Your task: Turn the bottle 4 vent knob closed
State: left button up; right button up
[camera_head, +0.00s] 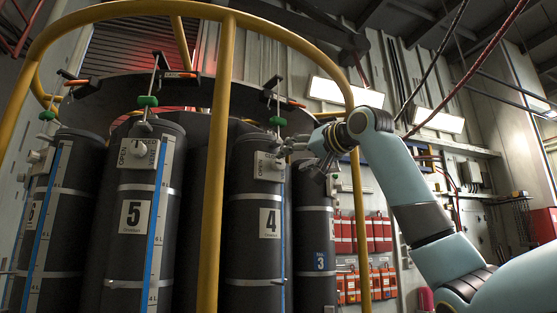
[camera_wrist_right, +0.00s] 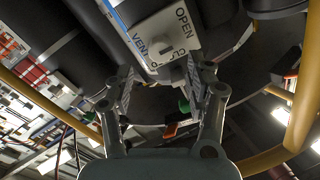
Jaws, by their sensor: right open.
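Bottle 4 (camera_head: 258,212) is a dark grey cylinder with a white "4" label, standing upright behind a yellow post. Its vent plate and pale knob (camera_head: 275,164) sit near the top. In the right wrist view the white vent plate (camera_wrist_right: 183,28) reads OPEN and VENT, with the rest partly covered by the knob (camera_wrist_right: 165,46). The knob's exact setting is hard to tell. My right gripper (camera_head: 296,146) comes in from the right, just beside the plate. In its wrist view the fingers (camera_wrist_right: 166,76) are spread on either side below the knob, with nothing visibly gripped. My left gripper is not in view.
A yellow rail (camera_head: 217,130) with upright posts rings the bottles. Bottle 5 (camera_head: 127,240) stands to the left and bottle 3 (camera_head: 317,245) to the right. A green clip (camera_head: 278,121) hangs above bottle 4. Red boxes (camera_head: 375,234) stand behind.

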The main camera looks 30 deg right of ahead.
aim_at(281, 164)
jog(key=w+p, duration=0.1)
jog(key=w, duration=0.4)
jog(key=shift+a, duration=0.15)
jog(key=shift+w+p, duration=0.3)
jog(key=shift+w, duration=0.25)
grip_shut()
